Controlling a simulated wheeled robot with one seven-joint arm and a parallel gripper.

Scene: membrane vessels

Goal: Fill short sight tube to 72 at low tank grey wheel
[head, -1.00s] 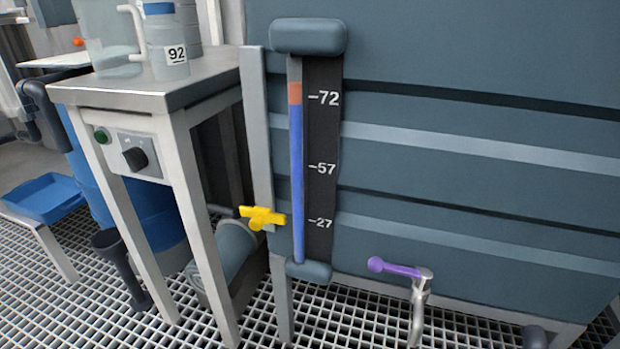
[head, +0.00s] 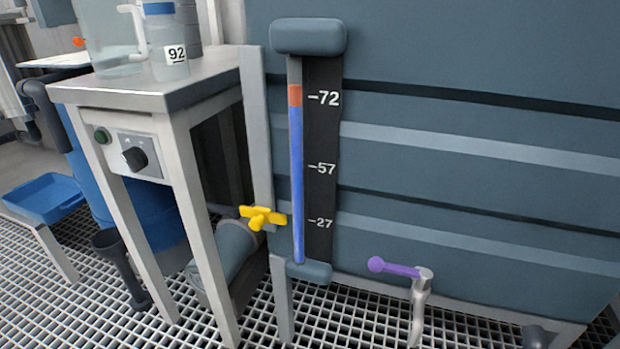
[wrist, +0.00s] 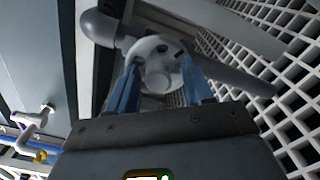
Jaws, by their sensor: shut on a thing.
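The sight tube (head: 297,180) stands on the front of the blue-grey tank (head: 480,110), beside a dark scale marked 27, 57 and 72. Its blue column rises to just under the 72 mark, and a red-orange band above it spans that mark. In the wrist view, a round grey wheel (wrist: 158,66) with dark holes sits between the blue fingers of my gripper (wrist: 161,78), which is shut on it. The fingers hide the wheel's sides. My gripper and this wheel do not show clearly in the head view.
A yellow handle (head: 262,217) sits left of the tube. A purple-handled tap (head: 395,268) stands at the tank's lower front. A steel table (head: 150,95) at left carries a jug and a bottle labelled 92 (head: 168,55). The floor is open grating (head: 370,315).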

